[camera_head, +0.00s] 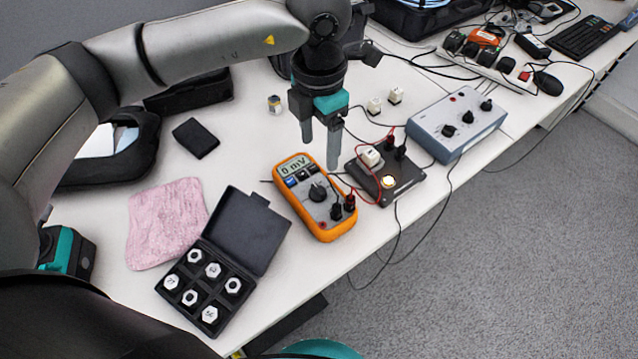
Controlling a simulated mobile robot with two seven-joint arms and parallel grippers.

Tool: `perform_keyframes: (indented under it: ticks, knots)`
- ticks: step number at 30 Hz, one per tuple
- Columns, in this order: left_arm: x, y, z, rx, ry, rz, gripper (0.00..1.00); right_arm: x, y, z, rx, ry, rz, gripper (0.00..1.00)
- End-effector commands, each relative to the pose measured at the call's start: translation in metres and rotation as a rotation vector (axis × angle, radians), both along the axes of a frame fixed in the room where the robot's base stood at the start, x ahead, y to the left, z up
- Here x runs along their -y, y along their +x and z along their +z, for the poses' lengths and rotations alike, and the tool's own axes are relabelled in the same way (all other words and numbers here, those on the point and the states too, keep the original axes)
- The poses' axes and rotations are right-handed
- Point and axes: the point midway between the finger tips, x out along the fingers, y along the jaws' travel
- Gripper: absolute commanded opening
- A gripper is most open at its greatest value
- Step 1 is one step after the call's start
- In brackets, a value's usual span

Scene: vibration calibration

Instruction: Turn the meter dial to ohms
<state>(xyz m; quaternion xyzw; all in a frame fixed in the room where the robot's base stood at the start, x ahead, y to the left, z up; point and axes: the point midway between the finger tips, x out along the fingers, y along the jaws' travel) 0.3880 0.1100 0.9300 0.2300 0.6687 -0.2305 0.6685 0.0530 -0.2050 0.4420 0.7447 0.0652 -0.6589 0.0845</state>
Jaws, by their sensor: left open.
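The orange multimeter (347,229) lies face up on the table, its display (293,168) reading 0 mV. Its round dark dial (318,193) sits in the middle of the grey face; the exact pointer direction is too small to tell. Plugs with red and black leads (349,203) stand in its lower right part. My left gripper (320,152) points down with its two fingers apart and empty. In the picture it is just above and right of the meter's top end, apart from the dial. My right gripper is not in view.
A black board with a white block (385,187) and a blue-grey control box (458,123) stand right of the meter, joined by loose cables. An open black case of hex nuts (246,228) and a pink cloth (166,222) lie left. The table's front edge is close below the meter.

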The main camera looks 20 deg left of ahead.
Motion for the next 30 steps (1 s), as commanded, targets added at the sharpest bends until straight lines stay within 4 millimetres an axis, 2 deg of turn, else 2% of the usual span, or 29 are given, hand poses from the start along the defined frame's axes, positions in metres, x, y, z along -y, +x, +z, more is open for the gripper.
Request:
perform_keyframes:
  ticks: [1,6,15,21,30]
  knots:
    - [-0.001,-0.001,-0.014,-0.004,0.003,0.002,0.74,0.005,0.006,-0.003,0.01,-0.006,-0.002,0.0]
    - [-0.001,-0.001,-0.052,-0.005,0.002,0.0,0.74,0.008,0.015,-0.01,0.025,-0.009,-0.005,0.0]
    - [0.0,0.0,-0.106,-0.002,0.001,-0.001,0.74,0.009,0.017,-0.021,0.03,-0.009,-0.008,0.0]
    - [0.0,0.0,-0.12,-0.001,0.001,-0.002,0.74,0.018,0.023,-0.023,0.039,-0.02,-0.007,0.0]
    - [0.0,0.0,-0.121,0.0,0.0,-0.002,0.74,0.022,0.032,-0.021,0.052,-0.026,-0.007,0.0]
